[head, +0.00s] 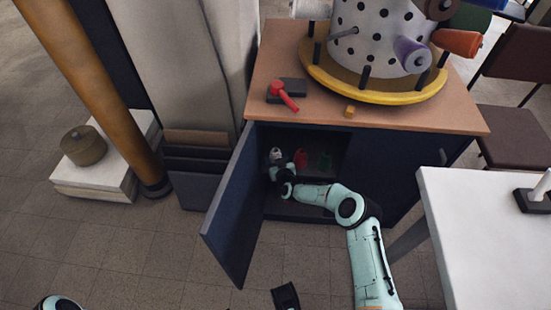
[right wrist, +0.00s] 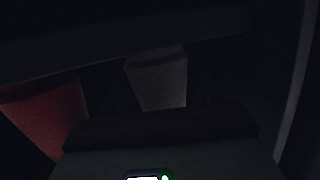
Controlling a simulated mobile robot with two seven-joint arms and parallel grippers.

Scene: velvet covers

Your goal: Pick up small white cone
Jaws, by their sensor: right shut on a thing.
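The small white cone (head: 276,154) stands inside the open cabinet, at the left of the compartment, and shows pale grey in the dark right wrist view (right wrist: 160,80). My right arm reaches into the cabinet, and my right gripper (head: 277,164) is at the white cone, shut on it. The fingers are mostly lost in shadow, so the exact grip is hidden.
A red cone (head: 300,158) and a dark green cone (head: 325,160) stand right of the white one. The open blue door (head: 232,215) is close left of my arm. The cabinet top (head: 270,60) is above, and a white table (head: 490,240) is at right.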

